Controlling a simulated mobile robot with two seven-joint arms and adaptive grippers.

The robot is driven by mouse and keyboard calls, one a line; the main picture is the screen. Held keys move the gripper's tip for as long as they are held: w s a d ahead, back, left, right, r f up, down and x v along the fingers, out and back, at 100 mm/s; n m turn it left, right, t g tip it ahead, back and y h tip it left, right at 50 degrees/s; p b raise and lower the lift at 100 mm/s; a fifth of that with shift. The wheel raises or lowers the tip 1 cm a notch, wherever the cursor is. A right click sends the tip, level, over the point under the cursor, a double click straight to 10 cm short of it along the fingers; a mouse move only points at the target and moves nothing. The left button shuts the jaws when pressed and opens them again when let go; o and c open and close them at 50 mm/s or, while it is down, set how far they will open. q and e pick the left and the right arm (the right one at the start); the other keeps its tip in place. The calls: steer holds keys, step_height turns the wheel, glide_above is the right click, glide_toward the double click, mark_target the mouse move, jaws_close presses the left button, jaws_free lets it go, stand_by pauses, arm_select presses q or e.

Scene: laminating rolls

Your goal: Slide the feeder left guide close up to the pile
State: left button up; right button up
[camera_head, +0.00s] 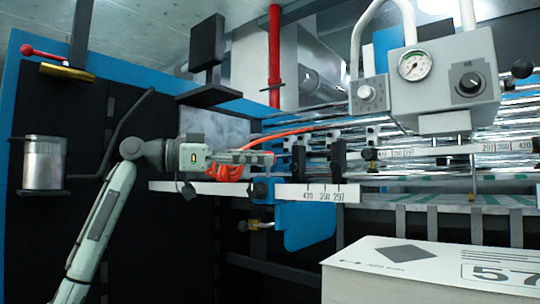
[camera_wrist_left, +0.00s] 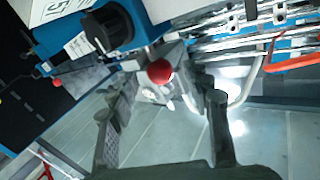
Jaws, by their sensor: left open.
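My left gripper (camera_head: 266,159) reaches in from the left beside the scale bar (camera_head: 317,193) marked 420, 350, 297. In the left wrist view the gripper (camera_wrist_left: 165,112) is open, with a red ball knob (camera_wrist_left: 160,72) showing between and just beyond its fingers; I cannot tell whether they touch it. The head view does not show this knob clearly. A dark upright block (camera_head: 338,160) stands at the bar's right end, but I cannot tell for certain which part is the left guide. Green-striped sheets (camera_head: 450,199) lie under the right-hand scale. My right gripper is out of view.
A blue block with a black knob (camera_wrist_left: 106,25) is close to the gripper in the wrist view. An orange cable (camera_head: 290,133) runs behind the gripper. A grey gauge box (camera_head: 445,75) hangs at upper right. A white stack marked 57 (camera_head: 430,270) fills the lower right.

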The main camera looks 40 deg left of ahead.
arm_select(q)
steer(key=shift+x, duration=1.45)
jaws_close()
